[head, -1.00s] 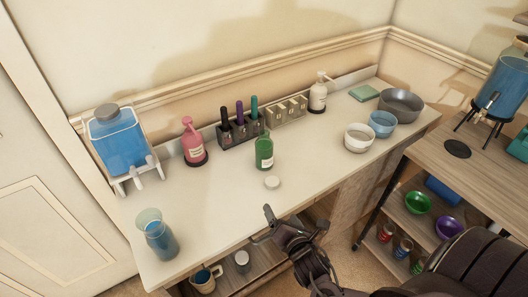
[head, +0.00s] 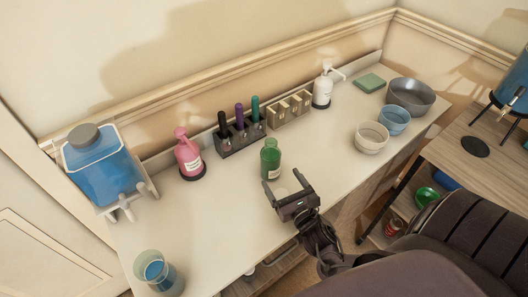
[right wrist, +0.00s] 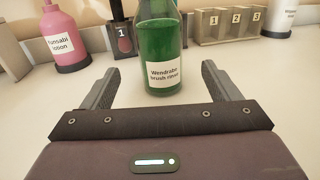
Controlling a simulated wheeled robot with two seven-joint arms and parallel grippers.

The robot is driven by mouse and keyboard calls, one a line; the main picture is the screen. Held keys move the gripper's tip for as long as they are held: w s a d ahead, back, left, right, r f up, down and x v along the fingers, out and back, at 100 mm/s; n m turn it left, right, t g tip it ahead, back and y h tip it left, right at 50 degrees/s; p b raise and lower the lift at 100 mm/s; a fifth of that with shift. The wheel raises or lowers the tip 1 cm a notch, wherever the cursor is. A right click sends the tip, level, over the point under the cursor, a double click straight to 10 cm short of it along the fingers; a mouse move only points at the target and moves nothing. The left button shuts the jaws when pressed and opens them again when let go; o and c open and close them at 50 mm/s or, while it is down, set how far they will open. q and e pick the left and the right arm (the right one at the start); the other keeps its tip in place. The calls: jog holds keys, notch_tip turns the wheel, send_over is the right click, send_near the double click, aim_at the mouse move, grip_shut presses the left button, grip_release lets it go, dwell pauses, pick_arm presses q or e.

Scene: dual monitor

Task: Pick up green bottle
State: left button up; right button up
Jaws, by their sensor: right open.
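The green bottle (head: 270,158) stands upright on the white counter (head: 215,215), with a white label facing me. In the right wrist view the green bottle (right wrist: 161,45) stands ahead of the gripper, between the lines of the two fingers and just beyond their tips. My right gripper (head: 284,187) is open and empty over the counter, on the near side of the bottle; its spread fingers also show in the right wrist view (right wrist: 157,85). A small white disc partly shows between the fingers in the head view. My left gripper is not in view.
A pink lotion bottle (head: 188,155) stands left of the green bottle. A dark holder with several markers (head: 240,137) and a numbered wooden holder (head: 290,110) stand behind it. Bowls (head: 371,138) are at the right. A blue-filled glass (head: 157,272) is near the front left edge.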

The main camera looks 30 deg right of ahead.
aim_at(275, 169)
jog(key=w, duration=0.4)
jog(key=shift+d+r, duration=0.3)
jog(key=shift+w+f, duration=0.1)
jog(key=shift+w, duration=0.25)
jog(key=w, duration=0.5)
jog(key=shift+w+d, duration=0.25)
jog(key=shift+d, duration=0.1)
jog(key=shift+w, duration=0.2)
jog(key=shift+s, duration=0.1)
jog(key=c, duration=1.1)
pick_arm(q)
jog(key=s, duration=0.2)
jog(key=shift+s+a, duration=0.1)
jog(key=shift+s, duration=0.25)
pick_arm(e)
jog(key=shift+c, duration=1.1)
